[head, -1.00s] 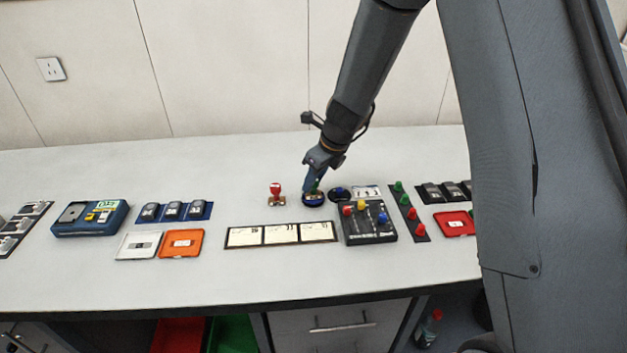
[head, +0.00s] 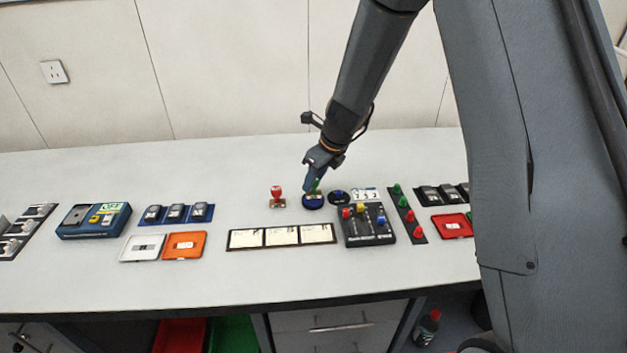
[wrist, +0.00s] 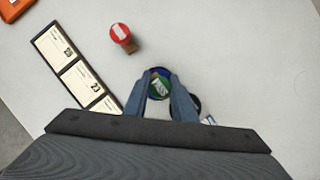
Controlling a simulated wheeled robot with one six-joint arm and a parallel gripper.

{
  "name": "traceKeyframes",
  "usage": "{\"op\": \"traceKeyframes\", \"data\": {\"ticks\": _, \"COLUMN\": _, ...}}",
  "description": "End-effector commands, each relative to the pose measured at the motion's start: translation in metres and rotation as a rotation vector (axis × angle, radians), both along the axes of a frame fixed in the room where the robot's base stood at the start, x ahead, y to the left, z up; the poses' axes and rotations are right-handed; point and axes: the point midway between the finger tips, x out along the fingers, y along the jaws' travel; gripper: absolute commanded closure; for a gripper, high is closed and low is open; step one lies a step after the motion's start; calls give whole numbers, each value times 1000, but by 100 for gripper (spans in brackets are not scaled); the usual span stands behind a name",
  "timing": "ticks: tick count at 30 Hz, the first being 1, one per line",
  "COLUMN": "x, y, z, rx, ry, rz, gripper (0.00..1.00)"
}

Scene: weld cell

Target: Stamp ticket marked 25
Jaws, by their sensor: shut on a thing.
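My gripper (head: 313,187) is shut on a green-topped stamp (wrist: 159,88), with one finger on each side of it in the wrist view. The stamp is over a round dark-blue pad or holder (head: 313,202); whether it rests there or is slightly raised I cannot tell. A dark strip holds three cream tickets in a row, left of and nearer than the gripper. In the wrist view, the end ticket (wrist: 54,46) seems to read 25, though blurred, and the middle ticket (wrist: 82,83) seems to read 23. The third ticket (head: 317,233) is partly hidden there.
A red-topped stamp (head: 277,195) stands just left of my gripper. Right of it are another round dark holder (head: 338,197), a number display (head: 366,194) and a black box with coloured knobs (head: 367,225). An orange tray (head: 184,246) lies left of the tickets. The front table strip is clear.

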Motion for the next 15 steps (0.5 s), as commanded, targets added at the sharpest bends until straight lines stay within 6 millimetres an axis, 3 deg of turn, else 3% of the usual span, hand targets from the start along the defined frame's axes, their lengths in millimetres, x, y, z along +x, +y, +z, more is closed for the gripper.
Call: {"op": "traceKeyframes", "data": {"ticks": 15, "x": 0, "y": 0, "z": 34, "rx": 0, "ry": -1, "rz": -1, "gripper": 90}}
